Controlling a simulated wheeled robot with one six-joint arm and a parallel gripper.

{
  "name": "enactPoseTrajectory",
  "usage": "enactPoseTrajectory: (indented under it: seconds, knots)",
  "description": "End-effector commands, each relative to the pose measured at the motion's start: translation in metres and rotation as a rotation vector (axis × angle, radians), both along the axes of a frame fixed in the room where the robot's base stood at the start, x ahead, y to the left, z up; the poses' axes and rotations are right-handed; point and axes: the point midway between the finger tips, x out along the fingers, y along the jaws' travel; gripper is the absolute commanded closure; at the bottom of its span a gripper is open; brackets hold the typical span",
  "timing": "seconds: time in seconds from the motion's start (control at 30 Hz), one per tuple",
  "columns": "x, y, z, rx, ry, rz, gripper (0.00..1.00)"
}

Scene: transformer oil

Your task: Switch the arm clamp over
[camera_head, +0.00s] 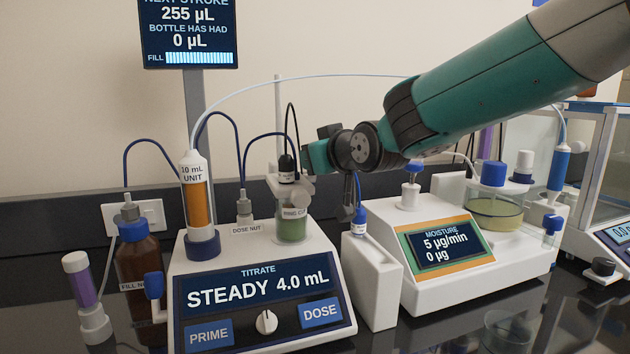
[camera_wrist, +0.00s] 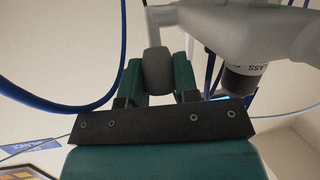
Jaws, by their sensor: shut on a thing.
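My gripper (camera_wrist: 157,88) has two green fingers closed around a grey rounded knob (camera_wrist: 156,66) in the wrist view. The knob sits below a pale grey arm clamp (camera_wrist: 190,16) that spans the top of that view. In the head view, my gripper (camera_head: 312,157) is at the pale clamp (camera_head: 301,187) above the green vessel (camera_head: 291,228) on the titrator (camera_head: 255,262). A dark electrode cap (camera_head: 287,163) stands in the clamp, with a cable rising from it. The knob itself is hard to make out in the head view.
A white moisture unit (camera_head: 520,268) with a yellow-liquid vessel (camera_head: 493,212) stands at right. A brown bottle (camera_head: 138,262) and an orange-filled burette (camera_head: 195,205) stand at left. Blue and white tubes arch close around my gripper. A screen (camera_head: 189,30) stands behind.

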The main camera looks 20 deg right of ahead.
Motion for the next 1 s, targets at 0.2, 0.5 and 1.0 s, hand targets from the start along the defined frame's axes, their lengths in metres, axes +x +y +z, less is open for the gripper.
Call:
enactPoseTrajectory:
  seconds: [0.2,0.5,1.0]
  knots:
    - [-0.0022,0.0000,-0.0037,-0.001,-0.038,0.000,0.95]
    - [-0.0025,-0.0001,-0.0014,-0.001,-0.049,-0.001,0.95]
    - [-0.0022,0.0001,-0.0012,0.000,-0.049,0.000,0.46]
